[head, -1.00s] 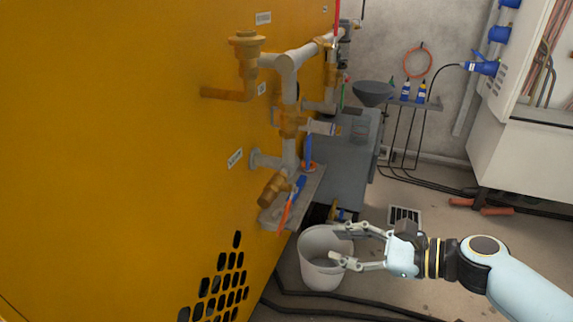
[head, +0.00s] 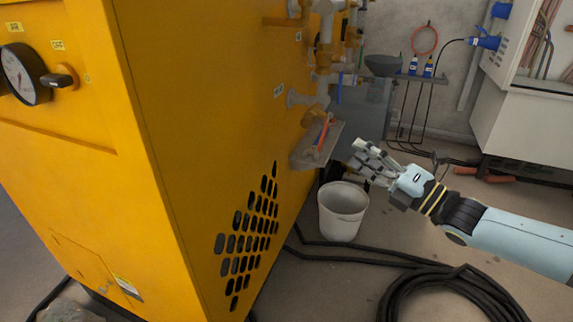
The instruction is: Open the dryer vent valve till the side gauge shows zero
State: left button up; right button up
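A round dark-rimmed gauge (head: 22,75) with a white face is on the yellow cabinet's left-hand face, cut by the picture's left edge; its reading is too small to tell. A small black handle (head: 62,78) sits just right of it. On the right-hand face, pipework carries a brass valve (head: 313,116) with a red-orange lever (head: 322,134) pointing down. I cannot tell which of these is the dryer vent valve. My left gripper is not in view.
A white bucket (head: 342,212) stands on the floor below the pipes. Black hose (head: 450,282) lies coiled at the lower right and runs along the cabinet (head: 160,190). A grey funnel (head: 383,64) and bottle shelf stand behind. Floor between bucket and coil is mostly clear.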

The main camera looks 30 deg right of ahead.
aim_at(323, 139)
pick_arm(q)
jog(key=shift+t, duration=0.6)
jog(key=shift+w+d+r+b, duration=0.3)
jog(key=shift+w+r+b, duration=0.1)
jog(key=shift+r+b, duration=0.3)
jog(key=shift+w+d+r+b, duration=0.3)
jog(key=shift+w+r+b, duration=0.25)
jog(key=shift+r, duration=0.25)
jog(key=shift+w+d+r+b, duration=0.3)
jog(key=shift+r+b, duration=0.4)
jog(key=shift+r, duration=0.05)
pick_arm(e)
jog(key=shift+w+f+x, duration=0.1)
jog(key=shift+f+x, duration=0.2)
jog(key=shift+x, duration=1.4)
jog(key=shift+w+f+x, duration=0.1)
jog(key=shift+f+x, duration=0.2)
jog(key=shift+x, duration=1.35)
jog(key=shift+f+x, duration=0.3)
jog(key=shift+x, duration=1.4)
jog(key=shift+d, duration=0.1)
grip_shut()
